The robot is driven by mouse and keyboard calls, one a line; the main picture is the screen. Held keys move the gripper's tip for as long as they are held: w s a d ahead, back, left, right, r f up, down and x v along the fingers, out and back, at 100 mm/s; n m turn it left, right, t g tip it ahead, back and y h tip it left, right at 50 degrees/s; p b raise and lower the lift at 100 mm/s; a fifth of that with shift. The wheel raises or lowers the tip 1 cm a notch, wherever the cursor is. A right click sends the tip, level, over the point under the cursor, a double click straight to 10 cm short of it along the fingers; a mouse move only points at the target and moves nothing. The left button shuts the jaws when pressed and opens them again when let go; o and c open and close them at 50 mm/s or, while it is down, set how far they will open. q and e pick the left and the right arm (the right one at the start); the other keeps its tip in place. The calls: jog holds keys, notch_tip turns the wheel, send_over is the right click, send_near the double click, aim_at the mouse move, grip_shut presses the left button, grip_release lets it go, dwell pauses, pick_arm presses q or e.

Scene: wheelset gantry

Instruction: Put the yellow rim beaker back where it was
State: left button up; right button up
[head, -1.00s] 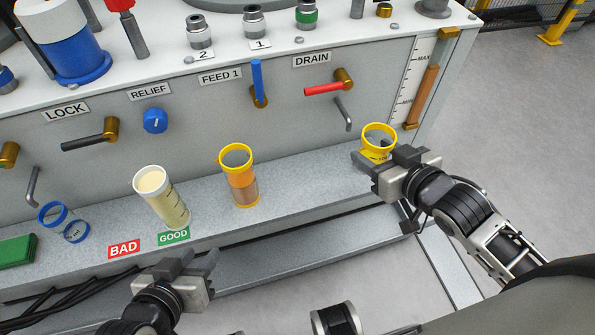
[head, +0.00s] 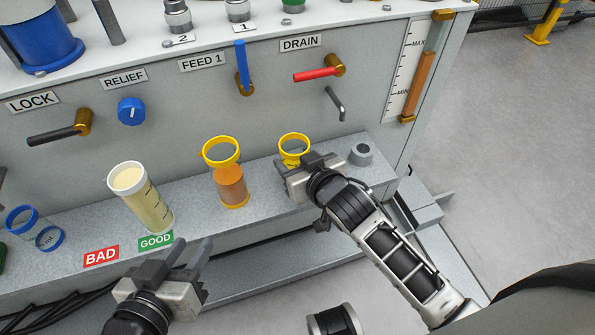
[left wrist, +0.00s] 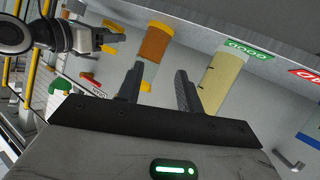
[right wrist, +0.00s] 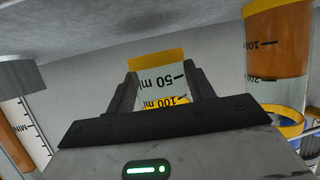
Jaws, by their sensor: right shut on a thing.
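The clear yellow rim beaker (head: 294,146) is in my right gripper (head: 298,172), above or on the ledge. The fingers cover its lower part, and I cannot tell whether its base touches the ledge. In the right wrist view the beaker (right wrist: 160,78) sits between the two fingers, with its 50 ml and 100 ml marks showing and no liquid visible. Another yellow-rimmed vessel (head: 230,186) with orange-brown contents stands upright on the ledge to its left. My left gripper (head: 188,262) is open and empty in front of the ledge, near the green GOOD label (head: 156,241).
A white-rimmed cup of pale yellow liquid (head: 142,195) stands behind the GOOD label. A grey round fitting (head: 360,153) stands on the ledge's right end. The red DRAIN lever (head: 318,75) is above.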

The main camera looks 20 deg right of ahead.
notch_tip(320, 180, down, 3)
jog(key=shift+f+b, duration=0.1)
jog(key=shift+b, duration=0.5)
jog(key=o, duration=1)
jog(key=shift+s, duration=0.1)
pick_arm(q)
jog(key=shift+d+r+t+h, duration=0.2)
jog(key=shift+r+t+h, duration=0.15)
jog(key=shift+r, duration=0.3)
pick_arm(e)
jog(key=shift+s+d+r, duration=0.1)
jog(key=shift+s+r, duration=0.05)
jog(key=shift+r, duration=0.15)
pick_arm(q)
jog(key=shift+a+f+g+y+p, duration=0.2)
jog(key=shift+f+g+p, duration=0.1)
jog(key=shift+f+p, duration=0.25)
jog(key=shift+a+f+g+y+p, duration=0.15)
jog(key=shift+f+g+y+p, duration=0.15)
jog(key=shift+p, duration=0.45)
jog(key=shift+a+f+g+y+p, duration=0.15)
jog(key=shift+f+g+p, duration=0.1)
jog(key=shift+f+p, duration=0.3)
pick_arm(e)
jog(key=shift+v, duration=5.8)
